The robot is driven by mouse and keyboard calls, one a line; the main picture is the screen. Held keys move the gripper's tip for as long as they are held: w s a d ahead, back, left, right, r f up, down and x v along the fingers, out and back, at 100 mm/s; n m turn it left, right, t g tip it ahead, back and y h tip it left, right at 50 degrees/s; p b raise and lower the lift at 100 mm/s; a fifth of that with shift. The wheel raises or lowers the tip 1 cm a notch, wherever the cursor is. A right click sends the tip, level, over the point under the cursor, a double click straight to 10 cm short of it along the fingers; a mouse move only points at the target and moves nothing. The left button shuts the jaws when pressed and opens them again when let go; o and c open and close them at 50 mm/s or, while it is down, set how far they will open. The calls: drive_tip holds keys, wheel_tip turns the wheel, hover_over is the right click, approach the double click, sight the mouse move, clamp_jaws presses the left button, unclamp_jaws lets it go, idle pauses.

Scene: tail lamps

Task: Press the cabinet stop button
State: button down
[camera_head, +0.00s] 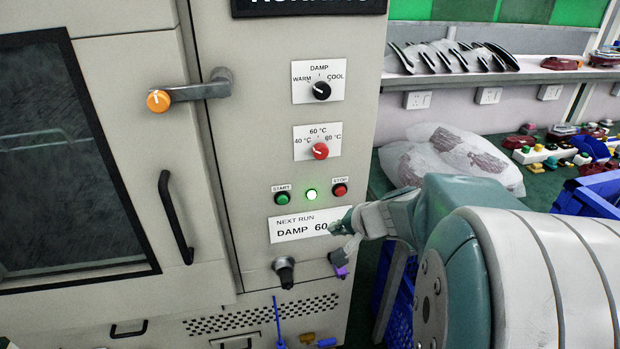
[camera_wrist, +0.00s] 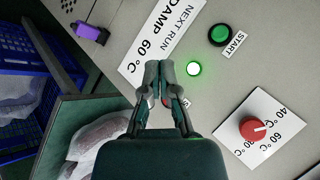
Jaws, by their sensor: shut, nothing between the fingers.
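The red stop button (camera_head: 340,190) sits under a STOP label on the cabinet front (camera_head: 255,120), right of a lit green lamp (camera_head: 311,194) and the green start button (camera_head: 281,198). My gripper (camera_head: 336,226) is shut and empty. In the head view its tips show just below the stop button, over the right end of the "NEXT RUN DAMP 60" plate (camera_head: 290,228). In the wrist view the gripper (camera_wrist: 158,70) covers most of the stop button, with a bit of red showing between the fingers. I cannot tell whether the tips touch the panel.
Above the buttons are a red temperature knob (camera_head: 320,151) and a black mode knob (camera_head: 321,90). Below are a black knob (camera_head: 285,270) and a purple-tipped part (camera_head: 341,271). A bench with wrapped bags (camera_head: 450,160) stands to the right.

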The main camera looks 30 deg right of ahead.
sight(340, 191)
drive_tip(key=d+f+m+t+h, duration=0.1)
drive_tip(key=d+f+m, duration=0.1)
drive_tip(key=d, duration=0.4)
drive_tip(key=shift+w+d+m, duration=0.3)
drive_tip(key=shift+d+m, duration=0.05)
drive_tip(key=shift+m, duration=0.05)
drive_tip(key=shift+a+f, duration=0.1)
drive_tip(key=shift+a, duration=0.05)
drive_tip(key=shift+w+d, duration=0.4)
drive_tip(key=shift+w, duration=1.05)
drive_tip(key=shift+w+d, duration=0.35)
drive_tip(key=shift+w, duration=1.05)
drive_tip(key=shift+w+d, duration=0.4)
drive_tip(key=shift+w, duration=1.05)
drive_tip(key=shift+w+d, duration=0.1)
drive_tip(key=shift+w, duration=0.25)
